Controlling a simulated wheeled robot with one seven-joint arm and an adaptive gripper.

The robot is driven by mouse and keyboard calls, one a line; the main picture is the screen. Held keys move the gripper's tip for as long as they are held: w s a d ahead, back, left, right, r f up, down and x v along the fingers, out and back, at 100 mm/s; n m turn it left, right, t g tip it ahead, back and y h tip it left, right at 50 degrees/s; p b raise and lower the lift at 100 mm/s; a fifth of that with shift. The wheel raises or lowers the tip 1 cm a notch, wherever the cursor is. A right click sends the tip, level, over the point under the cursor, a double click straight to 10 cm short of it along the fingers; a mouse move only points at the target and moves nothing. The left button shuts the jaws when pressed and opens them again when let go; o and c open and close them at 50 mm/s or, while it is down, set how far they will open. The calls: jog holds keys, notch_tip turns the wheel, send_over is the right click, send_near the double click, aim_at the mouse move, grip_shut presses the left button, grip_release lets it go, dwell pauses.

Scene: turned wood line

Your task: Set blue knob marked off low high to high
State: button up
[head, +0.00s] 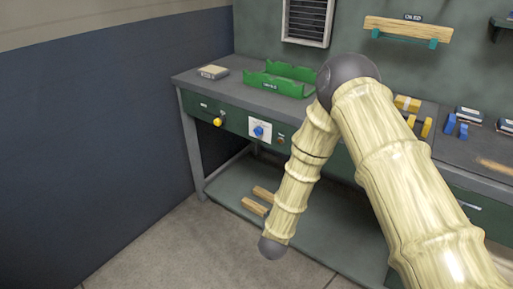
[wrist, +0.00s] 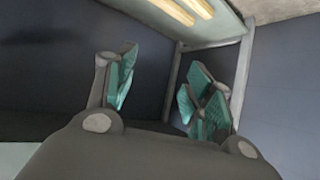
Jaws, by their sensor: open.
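The blue knob (head: 258,132) sits on a white dial plate (head: 260,124) on the green front panel of the workbench, in the head view. The plate's lettering is too small to read, and I cannot tell the knob's setting. My gripper is hidden in the head view; my arm bends down in front of the bench, to the right of the knob. In the wrist view my gripper (wrist: 160,92) is open, its teal finger pads wide apart with nothing between them. The knob does not show in the wrist view.
A yellow knob (head: 217,122) is left of the dial and a small brown button (head: 280,140) right of it. A green tray (head: 275,85) and a small box (head: 213,72) stand on the bench. Wooden strips (head: 255,207) lie on the lower shelf. Floor at left is clear.

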jog(key=w+a+r+m+t+h+b, duration=0.35)
jog(key=w+a+r+b, duration=0.35)
jog(key=w, duration=0.5)
jog(key=m+h+b, duration=0.5)
send_near(257, 132)
jog(key=x, duration=0.6)
jog(key=b+x, duration=0.1)
jog(key=x, duration=0.2)
jog(key=shift+w+f, duration=0.25)
jog(key=shift+f, duration=0.15)
jog(key=shift+a, duration=0.1)
jog(key=c, duration=1)
